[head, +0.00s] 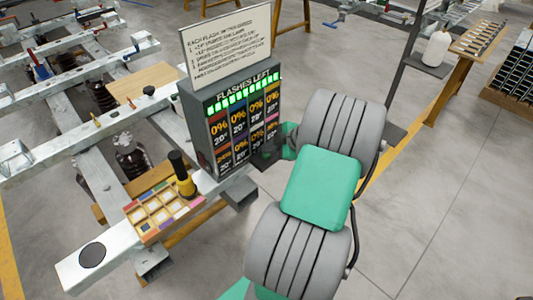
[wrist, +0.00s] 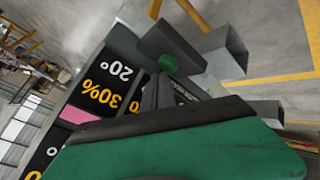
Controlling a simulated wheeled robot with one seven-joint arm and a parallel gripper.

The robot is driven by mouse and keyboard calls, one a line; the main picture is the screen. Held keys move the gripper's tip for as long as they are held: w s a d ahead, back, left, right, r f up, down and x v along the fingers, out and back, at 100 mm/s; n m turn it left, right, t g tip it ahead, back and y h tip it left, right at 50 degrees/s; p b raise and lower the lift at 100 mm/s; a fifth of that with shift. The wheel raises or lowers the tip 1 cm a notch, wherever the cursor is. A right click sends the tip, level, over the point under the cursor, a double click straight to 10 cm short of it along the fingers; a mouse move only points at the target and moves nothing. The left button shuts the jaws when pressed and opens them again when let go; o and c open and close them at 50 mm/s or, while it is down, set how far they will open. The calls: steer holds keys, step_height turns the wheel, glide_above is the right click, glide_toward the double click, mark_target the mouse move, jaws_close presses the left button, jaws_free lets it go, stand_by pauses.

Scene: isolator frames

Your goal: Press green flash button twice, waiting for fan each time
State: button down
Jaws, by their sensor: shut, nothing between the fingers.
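The green flash button (wrist: 168,63) is a small round green cap on a dark grey box in the wrist view. My gripper (wrist: 158,82) is shut and empty, its fingertips just below the button in the picture; I cannot tell whether they touch it. In the head view my gripper (head: 272,154) is a small dark shape at the panel's right side, partly hidden by my arm, and the button is not clear. The display panel (head: 202,130) reads "FLASHES LEFT" above a row of green bars, with columns of percentages and degrees. I cannot make out a fan.
A printed sign (head: 228,45) stands on top of the panel. A tray of coloured squares (head: 163,212) and a black-and-yellow bottle (head: 182,178) stand on the metal frame (head: 75,278) at left. Open grey floor lies at right, beyond my arm.

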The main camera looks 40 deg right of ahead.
steer(key=shift+f+b, duration=0.45)
steer(key=shift+b, duration=0.05)
stand_by(0.3)
steer(key=shift+r, duration=0.1)
steer(key=shift+r+p, duration=0.4)
steer(key=shift+r, duration=0.55)
steer(key=shift+r, duration=0.15)
step_height(320, 180, up, 6)
steer(key=shift+f+p, duration=0.1)
steer(key=shift+p, duration=0.85)
